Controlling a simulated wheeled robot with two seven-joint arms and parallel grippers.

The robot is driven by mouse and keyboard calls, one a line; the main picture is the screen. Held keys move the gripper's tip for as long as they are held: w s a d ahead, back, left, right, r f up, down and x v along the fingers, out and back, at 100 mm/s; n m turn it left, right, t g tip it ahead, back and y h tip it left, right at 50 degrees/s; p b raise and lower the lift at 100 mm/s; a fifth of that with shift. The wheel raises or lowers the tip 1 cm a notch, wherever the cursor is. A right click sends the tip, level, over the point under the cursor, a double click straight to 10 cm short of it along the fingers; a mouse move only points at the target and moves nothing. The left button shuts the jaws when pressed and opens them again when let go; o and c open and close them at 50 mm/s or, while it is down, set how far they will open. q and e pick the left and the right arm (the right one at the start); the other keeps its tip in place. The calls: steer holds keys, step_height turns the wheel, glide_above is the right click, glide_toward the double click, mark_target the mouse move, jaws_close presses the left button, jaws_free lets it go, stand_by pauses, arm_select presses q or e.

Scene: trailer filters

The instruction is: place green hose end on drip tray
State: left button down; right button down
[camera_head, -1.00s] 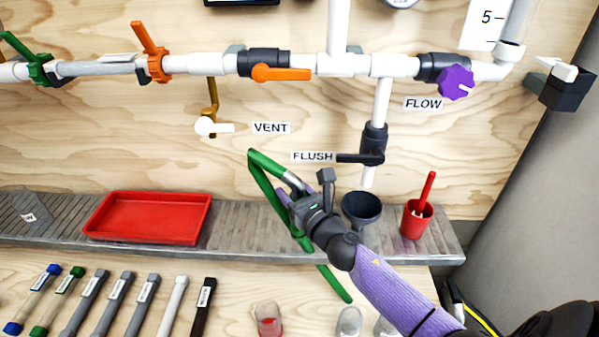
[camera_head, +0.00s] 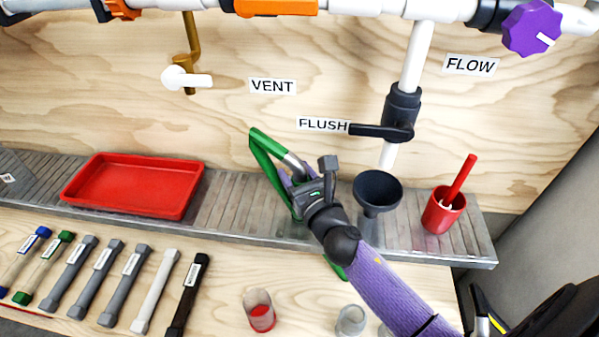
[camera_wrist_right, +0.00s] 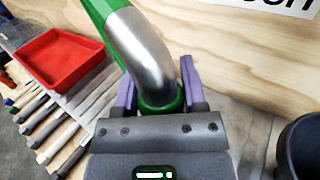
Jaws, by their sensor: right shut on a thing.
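The green hose (camera_head: 266,152) is in my right gripper (camera_head: 290,178), which is shut on it near its silver metal elbow (camera_head: 294,164). In the right wrist view the elbow (camera_wrist_right: 143,45) and a green collar sit between the purple fingers (camera_wrist_right: 158,95). The hose's lower part shows below my arm. The red drip tray (camera_head: 135,187) lies empty on the grey ribbed shelf, left of the gripper and apart from it. The tray also shows in the right wrist view (camera_wrist_right: 60,58). My left gripper is not in view.
A dark funnel (camera_head: 377,190) stands just right of the gripper, and a red cup (camera_head: 443,210) with a red-handled tool farther right. The flush valve (camera_head: 400,115) hangs above. Several labelled rods (camera_head: 120,285) and clear cups (camera_head: 260,310) are in front. The shelf (camera_head: 232,205) between tray and gripper is clear.

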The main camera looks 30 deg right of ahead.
steer(key=shift+f, duration=0.2)
steer(key=shift+c, duration=0.9)
jaws_free()
steer(key=shift+r, duration=0.1)
steer(key=shift+r, duration=0.25)
steer(key=s, duration=1.2)
steer(key=shift+a+f, duration=0.1)
steer(key=shift+a, duration=0.2)
